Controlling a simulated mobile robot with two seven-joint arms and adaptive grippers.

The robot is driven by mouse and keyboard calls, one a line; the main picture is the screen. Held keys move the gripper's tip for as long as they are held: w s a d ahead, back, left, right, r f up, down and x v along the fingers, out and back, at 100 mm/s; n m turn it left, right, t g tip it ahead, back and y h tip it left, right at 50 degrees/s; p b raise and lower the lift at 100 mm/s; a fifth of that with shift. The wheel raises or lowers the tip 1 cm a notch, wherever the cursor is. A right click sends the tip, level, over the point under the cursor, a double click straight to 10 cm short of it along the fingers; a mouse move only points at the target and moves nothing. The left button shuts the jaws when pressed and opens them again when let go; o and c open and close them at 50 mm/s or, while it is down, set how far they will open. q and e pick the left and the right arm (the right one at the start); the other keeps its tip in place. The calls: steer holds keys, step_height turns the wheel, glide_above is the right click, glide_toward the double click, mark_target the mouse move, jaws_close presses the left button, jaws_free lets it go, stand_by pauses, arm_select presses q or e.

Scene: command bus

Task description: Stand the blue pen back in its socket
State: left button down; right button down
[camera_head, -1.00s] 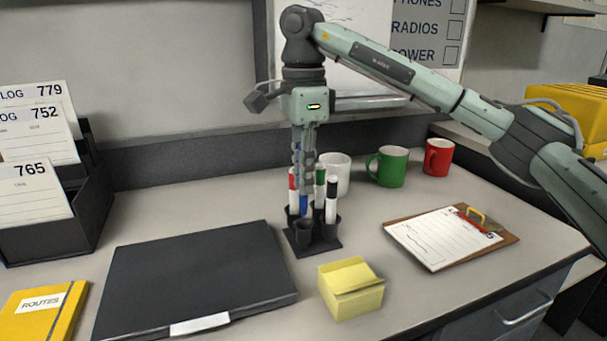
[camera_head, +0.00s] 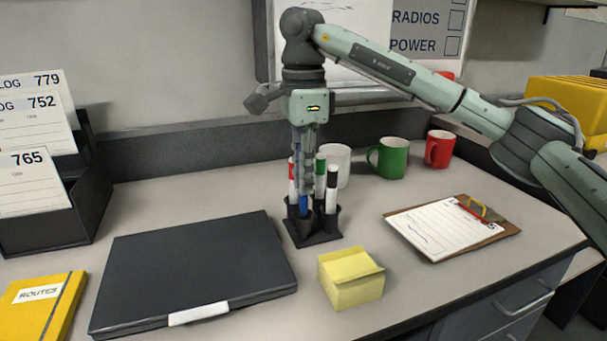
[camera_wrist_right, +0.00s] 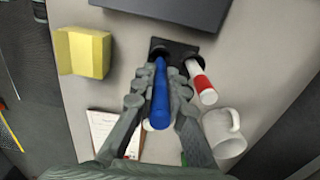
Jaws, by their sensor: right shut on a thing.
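The blue pen (camera_wrist_right: 160,100) is upright between the fingers of my right gripper (camera_head: 305,190), which is shut on it. Its lower end (camera_head: 304,203) shows just below the fingertips, over or in the pen holder. The black pen holder (camera_head: 313,240) stands on the desk with several sockets. It holds a red-topped pen (camera_head: 292,180), a green-topped pen (camera_head: 320,180) and a black-topped pen (camera_head: 332,190). The red-topped pen also shows in the wrist view (camera_wrist_right: 202,85). I cannot tell how deep the blue pen's tip sits in a socket. My left gripper is not in view.
A white mug (camera_head: 338,162), green mug (camera_head: 388,158) and red mug (camera_head: 440,148) stand behind the holder. A yellow note block (camera_head: 350,280) is in front. A black closed case (camera_head: 190,265) lies left, a clipboard (camera_head: 490,232) right.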

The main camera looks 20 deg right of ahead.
mark_target(304, 208)
steer(key=shift+f, duration=0.25)
steer(key=shift+f+b, duration=0.4)
steer(key=shift+f, duration=0.1)
steer(key=shift+f, duration=0.35)
steer(key=shift+f+b, duration=0.45)
steer(key=shift+f, duration=0.05)
stand_by(0.3)
steer(key=c, duration=1.5)
jaws_free()
